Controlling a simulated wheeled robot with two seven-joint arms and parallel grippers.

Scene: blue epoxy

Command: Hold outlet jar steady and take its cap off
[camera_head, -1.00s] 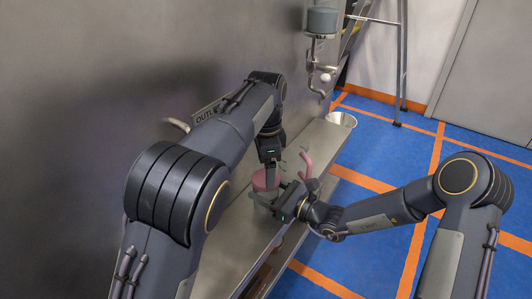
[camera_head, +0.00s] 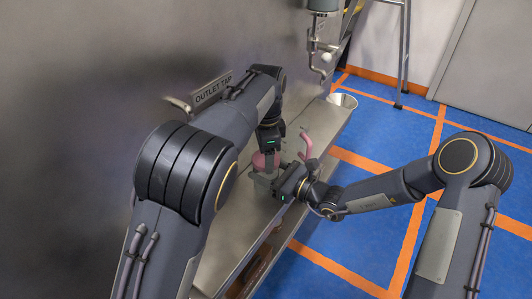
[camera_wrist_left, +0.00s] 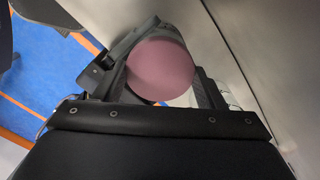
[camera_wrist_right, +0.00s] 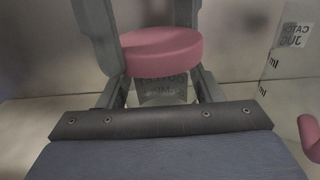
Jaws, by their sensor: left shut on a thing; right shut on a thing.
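The outlet jar (camera_wrist_right: 163,90) is a small clear jar with a printed label and a round pink cap (camera_wrist_right: 160,52). It stands on the metal shelf, and in the head view the cap (camera_head: 262,160) shows just below my left gripper (camera_head: 266,152). My left gripper comes from above, its fingers (camera_wrist_left: 160,88) shut on either side of the cap. My right gripper (camera_head: 274,178) comes from the side, its fingers (camera_wrist_right: 160,92) shut around the jar body below the cap. Whether the cap is still seated on the jar I cannot tell.
A clear catch jug with a pink handle (camera_wrist_right: 310,137) stands close by on the shelf (camera_head: 229,244); the handle also shows in the head view (camera_head: 305,146). A metal bowl (camera_head: 343,101) is at the shelf's far end. An OUTLET TAP sign (camera_head: 212,91) is on the wall.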

